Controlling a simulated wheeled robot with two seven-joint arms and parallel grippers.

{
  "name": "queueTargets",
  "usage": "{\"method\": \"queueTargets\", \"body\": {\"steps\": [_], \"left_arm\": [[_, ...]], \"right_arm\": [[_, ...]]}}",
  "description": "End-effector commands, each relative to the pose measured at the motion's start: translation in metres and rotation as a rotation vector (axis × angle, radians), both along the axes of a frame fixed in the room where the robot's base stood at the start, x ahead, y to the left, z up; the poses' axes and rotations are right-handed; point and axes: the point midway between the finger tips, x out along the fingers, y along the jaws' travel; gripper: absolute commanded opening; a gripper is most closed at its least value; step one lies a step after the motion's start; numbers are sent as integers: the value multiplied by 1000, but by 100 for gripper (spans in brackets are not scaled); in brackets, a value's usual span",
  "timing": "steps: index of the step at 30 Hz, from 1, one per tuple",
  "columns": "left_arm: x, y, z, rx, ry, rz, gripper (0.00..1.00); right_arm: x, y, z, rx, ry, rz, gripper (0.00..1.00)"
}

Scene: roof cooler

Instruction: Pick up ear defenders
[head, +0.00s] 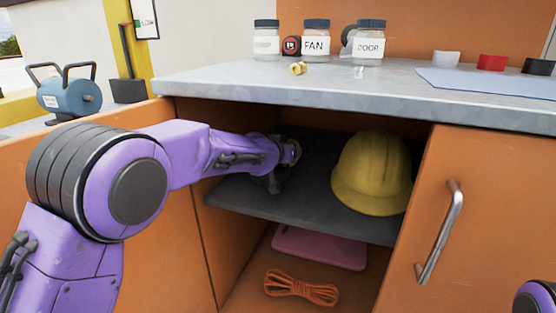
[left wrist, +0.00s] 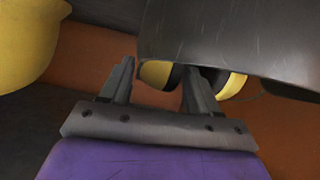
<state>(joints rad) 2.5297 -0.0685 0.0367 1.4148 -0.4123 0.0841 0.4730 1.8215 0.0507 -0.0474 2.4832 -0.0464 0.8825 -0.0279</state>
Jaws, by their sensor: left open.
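The ear defenders (left wrist: 236,85) show in the left wrist view as yellow and black cups, partly covered by a large dark grey surface above them. My left gripper (left wrist: 160,72) is open. Its fingers stand in front of the cups, one finger overlapping the gap between them; I cannot tell whether they touch. In the head view my left arm reaches into the open cabinet above the dark shelf (head: 315,205). The wrist hides most of what is there, with only a small yellowish patch at its end. My right gripper is out of view.
A yellow hard hat (head: 373,173) stands on the shelf to the right, and also shows in the left wrist view (left wrist: 28,40). Below lie a pink board (head: 320,248) and a coiled orange rope (head: 300,287). The countertop (head: 330,85) overhangs the shelf. A cabinet door (head: 470,200) is at right.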

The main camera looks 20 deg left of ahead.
Motion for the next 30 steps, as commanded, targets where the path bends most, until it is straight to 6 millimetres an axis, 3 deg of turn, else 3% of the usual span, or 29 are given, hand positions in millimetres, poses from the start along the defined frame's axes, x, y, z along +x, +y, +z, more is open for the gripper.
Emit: {"method": "queueTargets", "body": {"steps": [4, 11, 15, 16, 25, 30], "left_arm": [[17, -2, -9, -2, -1, 0, 61], [19, -2, -7, 0, 0, -1, 61], [19, -2, -7, 0, 0, -1, 19], [19, -2, -7, 0, 0, -1, 16], [19, -2, -4, 0, -2, -1, 16], [19, -3, 10, -2, -3, -1, 16]], "right_arm": [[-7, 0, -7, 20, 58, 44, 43], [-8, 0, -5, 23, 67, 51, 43], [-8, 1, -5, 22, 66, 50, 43], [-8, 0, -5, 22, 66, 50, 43], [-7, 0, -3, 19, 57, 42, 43], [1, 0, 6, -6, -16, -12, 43]]}}
